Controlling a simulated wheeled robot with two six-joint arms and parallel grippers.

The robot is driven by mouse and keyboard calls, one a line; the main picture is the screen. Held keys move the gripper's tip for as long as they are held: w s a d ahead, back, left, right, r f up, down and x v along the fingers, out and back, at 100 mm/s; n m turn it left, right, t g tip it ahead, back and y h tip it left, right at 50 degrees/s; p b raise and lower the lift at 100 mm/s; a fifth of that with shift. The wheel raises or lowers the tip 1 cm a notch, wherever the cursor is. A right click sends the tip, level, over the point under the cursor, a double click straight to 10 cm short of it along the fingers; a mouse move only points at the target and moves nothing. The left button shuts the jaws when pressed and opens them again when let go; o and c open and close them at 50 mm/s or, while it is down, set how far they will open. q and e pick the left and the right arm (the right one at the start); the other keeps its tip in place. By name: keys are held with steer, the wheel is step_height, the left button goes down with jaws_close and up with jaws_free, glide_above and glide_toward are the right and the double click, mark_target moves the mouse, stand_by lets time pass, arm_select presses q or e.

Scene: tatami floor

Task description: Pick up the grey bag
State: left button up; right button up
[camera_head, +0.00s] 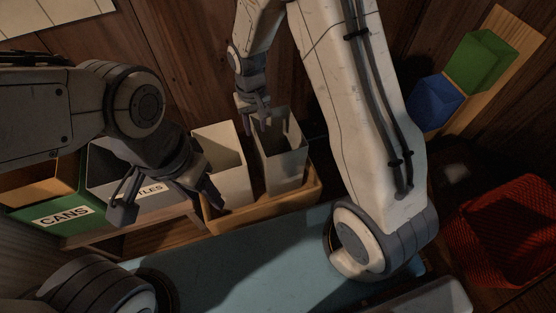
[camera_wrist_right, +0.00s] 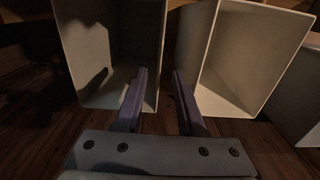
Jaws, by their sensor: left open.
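The grey bag (camera_head: 285,168) looks like an open-topped, stiff-walled container, standing upright in a wooden tray (camera_head: 262,211) beside a white one (camera_head: 226,166). My right gripper (camera_head: 259,124) points down at its rim in the head view. In the right wrist view, the parted fingers (camera_wrist_right: 159,82) sit on either side of the near wall of the grey bag (camera_wrist_right: 112,40), with a gap between them. I cannot tell whether either finger touches the wall. My left gripper (camera_head: 168,207) is open and empty, left of the white container.
A green bin marked CANS (camera_head: 65,217) and a grey bin ending in "TLES" (camera_head: 148,207) stand at the left. Green (camera_head: 480,62) and blue (camera_head: 433,101) containers are on a board at upper right. A red basket (camera_head: 500,230) is at right. A blue surface (camera_head: 235,258) lies in front.

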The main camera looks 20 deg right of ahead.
mark_target(258, 142)
steer(key=f+b, duration=0.1)
steer(key=f, duration=0.1)
steer(key=f+b, duration=0.1)
steer(key=f, duration=0.1)
steer(key=s+f+b, duration=0.1)
steer(key=f, duration=0.1)
steer(key=shift+f, duration=0.3)
steer(key=shift+r, duration=0.1)
jaws_close()
stand_by(1.0)
